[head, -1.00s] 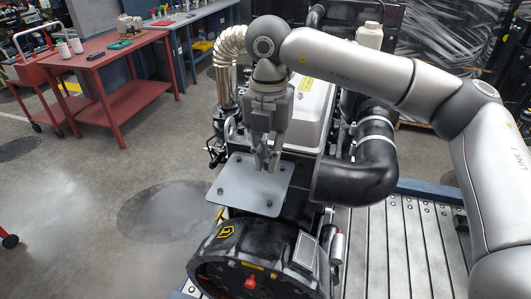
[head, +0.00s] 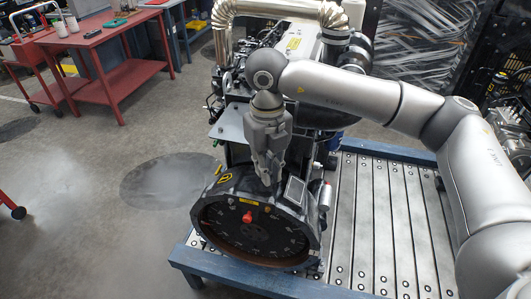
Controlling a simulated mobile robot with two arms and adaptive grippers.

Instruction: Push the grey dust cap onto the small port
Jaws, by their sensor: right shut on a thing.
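My right gripper (head: 267,180) points down with its fingers shut, at the top rim of the engine's round black front housing (head: 215,232). A small thing is between its fingertips, taken to be the grey dust cap, but it is too small and covered to make out. I cannot pick out the small port; the gripper and wrist hide part of the housing top. I cannot tell whether the fingertips touch the housing. My left gripper is not in view.
The diesel engine stands on a slatted metal platform with a blue frame (head: 285,286). A flat grey plate (head: 228,125) sticks out behind the housing. A red plug (head: 247,217) is on the housing face. A red table (head: 95,42) stands at the back left; the floor between is clear.

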